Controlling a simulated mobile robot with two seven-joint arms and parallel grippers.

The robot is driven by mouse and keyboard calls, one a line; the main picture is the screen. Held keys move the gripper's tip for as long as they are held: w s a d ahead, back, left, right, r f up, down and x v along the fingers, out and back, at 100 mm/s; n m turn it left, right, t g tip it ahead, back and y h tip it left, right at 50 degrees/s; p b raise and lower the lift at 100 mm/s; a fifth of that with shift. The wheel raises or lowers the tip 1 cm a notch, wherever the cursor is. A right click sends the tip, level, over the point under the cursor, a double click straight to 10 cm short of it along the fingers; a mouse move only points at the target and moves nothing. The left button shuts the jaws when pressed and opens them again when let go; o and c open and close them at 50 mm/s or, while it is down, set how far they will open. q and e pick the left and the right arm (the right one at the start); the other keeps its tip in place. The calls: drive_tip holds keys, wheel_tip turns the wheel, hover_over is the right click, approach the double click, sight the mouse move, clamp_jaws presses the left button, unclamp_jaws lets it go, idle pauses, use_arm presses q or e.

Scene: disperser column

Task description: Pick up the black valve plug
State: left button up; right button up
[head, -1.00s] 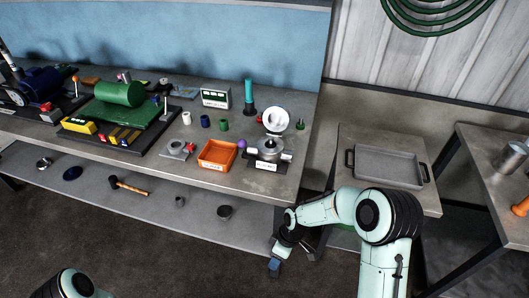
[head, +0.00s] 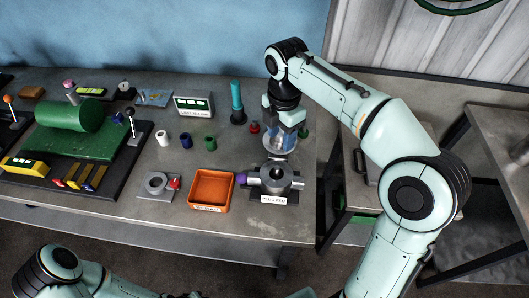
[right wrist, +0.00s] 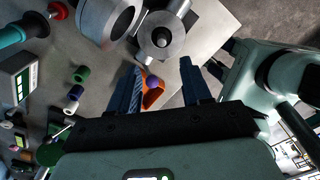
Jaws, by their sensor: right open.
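My right gripper (head: 282,138) hangs over the back right of the bench, with its fingers in front of a shiny round metal part. In the right wrist view the right gripper (right wrist: 160,88) is open, with nothing between its fingers. A grey metal fixture (head: 272,181) with a "PLUG BED" label stands just in front of the gripper. It also shows in the right wrist view (right wrist: 163,36), beyond the fingertips.
An orange tray (head: 211,190) lies left of the fixture, with a purple knob (head: 241,178) between them. White, blue and green cups (head: 210,143), a teal bottle (head: 236,103) and a small red item (head: 254,127) stand behind. Bare bench lies in front of the fixture.

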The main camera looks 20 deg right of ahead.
drive_tip(key=b, duration=0.1)
hover_over(277, 167)
drive_tip(key=f, duration=0.7)
drive_tip(key=shift+s+d+f, duration=0.2)
drive_tip(key=shift+s+d, duration=0.1)
drive_tip(key=shift+w+f, duration=0.2)
drive_tip(key=shift+f, duration=0.25)
drive_tip(key=f, duration=0.3)
drive_tip(key=f+b, duration=0.1)
drive_tip(key=f, duration=0.1)
drive_tip(key=shift+a, duration=0.35)
use_arm(q)
drive_tip(key=s+f, duration=0.2)
drive_tip(key=s, duration=0.1)
drive_tip(key=shift+f, duration=0.35)
use_arm(e)
clamp_jaws()
